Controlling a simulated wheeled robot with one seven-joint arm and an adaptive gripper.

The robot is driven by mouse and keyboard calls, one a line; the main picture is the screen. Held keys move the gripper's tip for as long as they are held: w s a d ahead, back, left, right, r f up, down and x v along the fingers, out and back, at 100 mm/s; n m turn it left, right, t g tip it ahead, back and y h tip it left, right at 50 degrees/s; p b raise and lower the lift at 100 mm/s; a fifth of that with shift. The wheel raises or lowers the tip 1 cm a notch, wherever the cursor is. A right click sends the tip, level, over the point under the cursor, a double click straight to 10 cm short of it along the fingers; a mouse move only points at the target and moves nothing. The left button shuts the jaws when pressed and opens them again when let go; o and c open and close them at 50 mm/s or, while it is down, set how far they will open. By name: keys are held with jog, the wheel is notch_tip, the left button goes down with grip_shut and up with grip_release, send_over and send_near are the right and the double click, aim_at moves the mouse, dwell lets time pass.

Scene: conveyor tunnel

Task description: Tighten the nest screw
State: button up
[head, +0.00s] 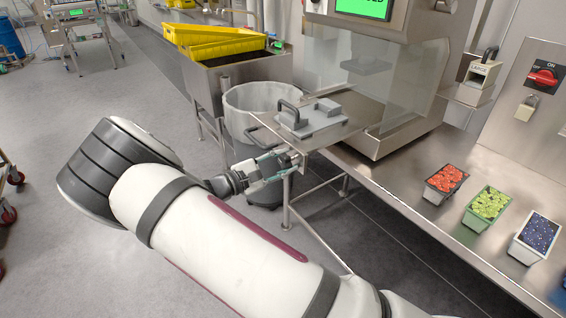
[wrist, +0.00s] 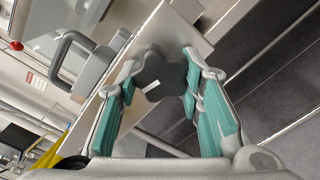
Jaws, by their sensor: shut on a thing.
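The nest screw shows as a dark lobed knob (wrist: 162,72) with a white mark in the wrist view. It sits at the edge of a steel plate (head: 345,127), under the grey nest block (head: 312,121) with its dark handle. My gripper (head: 288,160) reaches the plate's near-left edge from the left in the head view. In the wrist view my gripper (wrist: 160,82) has its teal-padded fingers on either side of the knob, shut on it. The knob is mostly hidden by the fingers in the head view.
A machine with a clear guard (head: 375,75) stands behind the plate. A lined bin (head: 262,108) and a steel sink with yellow trays (head: 212,42) are behind left. Red, green and blue filled tubs (head: 488,204) stand on the bench at right.

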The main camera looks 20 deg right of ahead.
jog(key=m, duration=0.7)
jog(key=shift+r, duration=0.15)
jog(key=m, duration=0.3)
jog(key=shift+r+m+p, duration=0.1)
jog(key=shift+m+p, duration=0.3)
jog(key=shift+m, duration=2.1)
jog(key=o, duration=1.2)
jog(key=shift+r, duration=0.1)
jog(key=v, duration=1.2)
